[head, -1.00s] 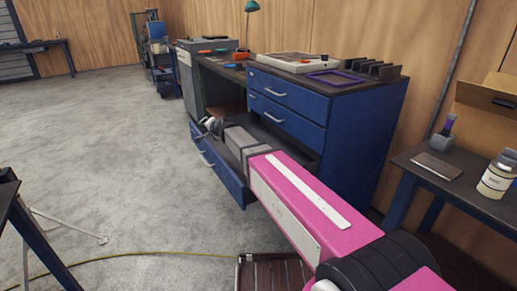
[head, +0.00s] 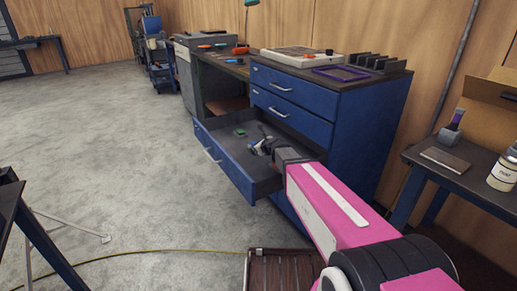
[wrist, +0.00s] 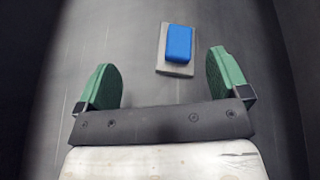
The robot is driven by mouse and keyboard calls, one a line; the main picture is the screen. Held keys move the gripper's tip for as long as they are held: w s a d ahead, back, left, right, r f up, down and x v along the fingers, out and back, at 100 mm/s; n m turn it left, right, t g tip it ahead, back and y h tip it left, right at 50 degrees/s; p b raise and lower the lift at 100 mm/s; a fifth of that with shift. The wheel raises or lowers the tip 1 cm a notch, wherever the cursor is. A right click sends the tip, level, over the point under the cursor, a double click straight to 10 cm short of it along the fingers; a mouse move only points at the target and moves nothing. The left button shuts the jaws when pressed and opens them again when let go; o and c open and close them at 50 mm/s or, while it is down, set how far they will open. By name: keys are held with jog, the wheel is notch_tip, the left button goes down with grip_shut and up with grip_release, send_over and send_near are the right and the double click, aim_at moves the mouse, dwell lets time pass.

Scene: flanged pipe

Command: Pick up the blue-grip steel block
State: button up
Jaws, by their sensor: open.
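The blue-grip steel block (wrist: 179,48) lies on the dark floor of the open drawer (head: 224,163), a blue grip on a flat grey steel base. In the wrist view it is beyond my gripper (wrist: 162,66), right of the middle line between the two green fingers. The fingers are wide apart with nothing between them touching. In the head view my gripper (head: 262,145) is over the right part of the drawer. There my wrist and gripper cover that part of the drawer, and I cannot make out the block.
The blue cabinet (head: 350,135) rises to the right, with closed drawers (head: 290,115) above. A side table (head: 470,175) with a paint jar (head: 505,172) stands at right.

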jog(key=d+m, duration=0.2)
jog(key=s+d+f+m, duration=0.1)
jog(key=shift+f+h, duration=0.1)
jog(key=shift+h, duration=0.2)
jog(key=shift+d+f+m, duration=0.1)
jog(key=shift+d+m, duration=0.1)
jog(key=shift+m, duration=0.3)
jog(key=shift+w+f, duration=0.1)
jog(key=shift+w, duration=0.1)
jog(key=x, duration=0.5)
jog(key=shift+w, duration=0.1)
jog(key=shift+w+r+x, duration=0.1)
jog(key=shift+r+x, duration=0.1)
jog(key=shift+x, duration=1.1)
jog(key=shift+w+r+x, duration=0.1)
jog(key=shift+r+x, duration=0.1)
jog(key=shift+x, duration=1.1)
jog(key=shift+r, duration=0.1)
jog(key=c, duration=1.3)
jog(key=shift+s+r, duration=0.1)
